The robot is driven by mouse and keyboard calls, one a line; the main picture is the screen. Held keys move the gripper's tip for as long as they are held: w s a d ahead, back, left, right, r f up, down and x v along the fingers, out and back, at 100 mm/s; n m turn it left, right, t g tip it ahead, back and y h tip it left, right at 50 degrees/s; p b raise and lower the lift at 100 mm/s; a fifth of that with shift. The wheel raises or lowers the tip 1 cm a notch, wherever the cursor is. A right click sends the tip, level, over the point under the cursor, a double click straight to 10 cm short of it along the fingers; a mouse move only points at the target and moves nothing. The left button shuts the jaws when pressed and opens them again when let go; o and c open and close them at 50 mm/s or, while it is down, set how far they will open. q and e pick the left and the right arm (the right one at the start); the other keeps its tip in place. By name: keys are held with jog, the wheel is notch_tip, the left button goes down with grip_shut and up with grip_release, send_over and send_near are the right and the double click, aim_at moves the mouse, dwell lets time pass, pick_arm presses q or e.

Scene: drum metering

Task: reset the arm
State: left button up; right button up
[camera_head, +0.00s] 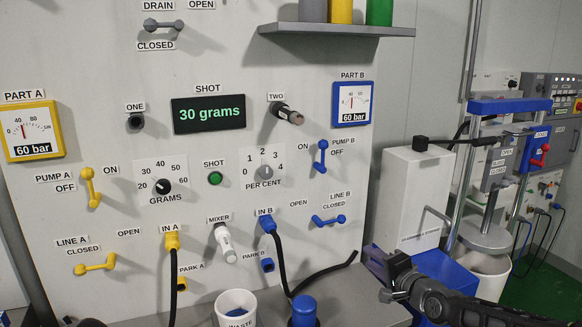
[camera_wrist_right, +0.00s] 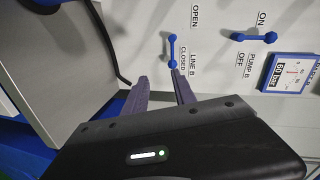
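My right arm comes in from the lower right in the head view, with its gripper (camera_head: 374,263) in front of the panel's lower right edge. In the right wrist view the two purple-grey fingers of this gripper (camera_wrist_right: 160,80) stand apart with nothing between them. Beyond them is the blue LINE B lever (camera_wrist_right: 172,50), apart from the fingertips; it also shows in the head view (camera_head: 328,220). My left gripper is not seen in the head view.
The panel (camera_head: 130,60) carries yellow PUMP A (camera_head: 91,187) and LINE A (camera_head: 95,263) levers, and a blue PUMP B lever (camera_head: 321,157). A WASTE cup (camera_head: 236,304) and a blue-capped object (camera_head: 304,310) stand below. A white box (camera_head: 408,200) stands right.

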jog(key=s+a+f+n+g, duration=0.2)
jog(key=s+a+f, duration=0.1)
jog(key=s+f, duration=0.5)
jog(key=s+a+f+n+g, duration=0.25)
jog(key=s+a+f, duration=0.2)
jog(key=f, duration=0.65)
jog(key=s+a+f+n+g, duration=0.2)
jog(key=s+a+f+g, duration=0.1)
jog(key=s+f, duration=0.55)
jog(key=s+a+f+n+g+h, duration=0.1)
jog(key=s+f+g, duration=0.2)
jog(key=s, duration=0.9)
jog(key=s+a+f+n+g, duration=0.2)
jog(key=s+f+g, duration=0.1)
jog(key=s+f, duration=0.6)
jog(key=s, duration=0.4)
jog(key=shift+f+h, duration=0.15)
jog(key=shift+h, duration=0.25)
